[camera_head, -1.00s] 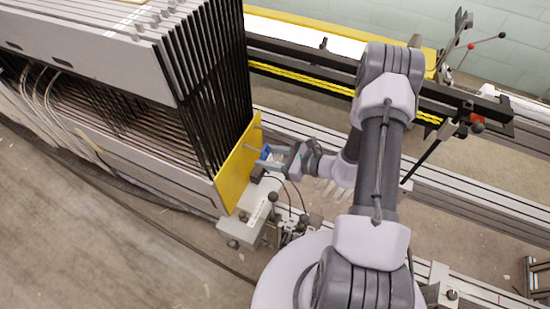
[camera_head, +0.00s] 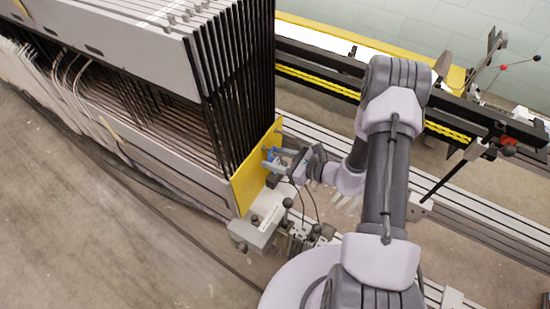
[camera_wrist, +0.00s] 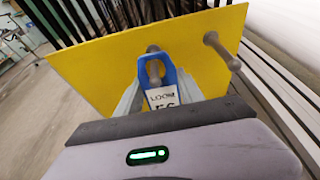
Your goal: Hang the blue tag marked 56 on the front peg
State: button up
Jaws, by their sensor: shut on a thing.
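The blue tag (camera_wrist: 172,76) has a loop at its top and a white label reading LOOM, with a partly hidden number below. My gripper (camera_wrist: 158,88) is shut on the tag, one finger on each side. The tag is upright in front of the yellow plate (camera_wrist: 95,65). One peg (camera_wrist: 153,49) stands out from the plate at the loop, and its shaft shows in the opening; I cannot tell whether it passes through. In the head view, my gripper (camera_head: 272,161) and the blue tag (camera_head: 270,154) are close to the plate's right face.
A second peg (camera_wrist: 224,52) sticks out to the right of the tag. The yellow plate (camera_head: 246,181) closes the end of a rack of black frames (camera_head: 232,90). A grey block with knobs (camera_head: 258,228) lies below the gripper. Rails (camera_head: 470,205) run on the right.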

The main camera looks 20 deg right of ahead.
jog(key=o, duration=1.4)
